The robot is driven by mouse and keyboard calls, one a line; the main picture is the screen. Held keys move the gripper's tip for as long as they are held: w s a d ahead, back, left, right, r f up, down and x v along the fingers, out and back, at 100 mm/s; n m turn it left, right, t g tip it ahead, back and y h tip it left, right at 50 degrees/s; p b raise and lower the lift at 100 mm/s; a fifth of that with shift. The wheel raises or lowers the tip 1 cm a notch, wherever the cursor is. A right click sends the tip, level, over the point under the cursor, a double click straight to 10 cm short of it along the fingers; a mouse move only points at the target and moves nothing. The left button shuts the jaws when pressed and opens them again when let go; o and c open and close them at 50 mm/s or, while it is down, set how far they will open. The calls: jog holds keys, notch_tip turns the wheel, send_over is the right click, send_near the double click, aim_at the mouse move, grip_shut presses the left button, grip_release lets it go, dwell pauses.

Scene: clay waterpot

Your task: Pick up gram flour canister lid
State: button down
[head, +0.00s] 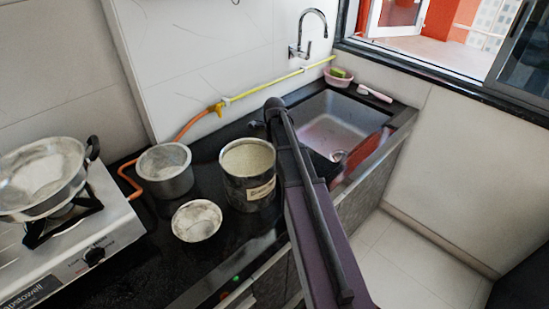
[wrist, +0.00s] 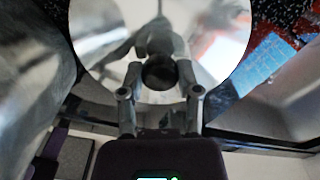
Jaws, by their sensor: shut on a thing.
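The shiny round metal lid (wrist: 105,40) fills the top middle of the wrist view. My gripper (wrist: 160,68) is shut on its dark knob, with one finger on each side. In the head view the labelled steel canister (head: 240,188) stands on the black counter with its top open and pale flour inside. My arm crosses in front of its right side. The lid and my fingertips are hidden behind my arm in the head view. In the wrist view a blurred shiny curved surface (wrist: 30,75) lies left of the lid; I cannot tell if it is the canister.
A steel pot (head: 165,175) and a small bowl (head: 196,222) stand left of the canister. A stove (head: 110,235) with a pan (head: 40,175) is at far left. The sink (head: 325,125) is behind right, with a reddish thing (head: 368,150) at its front edge.

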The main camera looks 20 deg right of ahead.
jog(key=shift+r, duration=0.15)
notch_tip(320, 180, up, 18)
jog(key=p, duration=1.8)
jog(key=shift+f, duration=0.2)
jog(key=shift+d, duration=0.1)
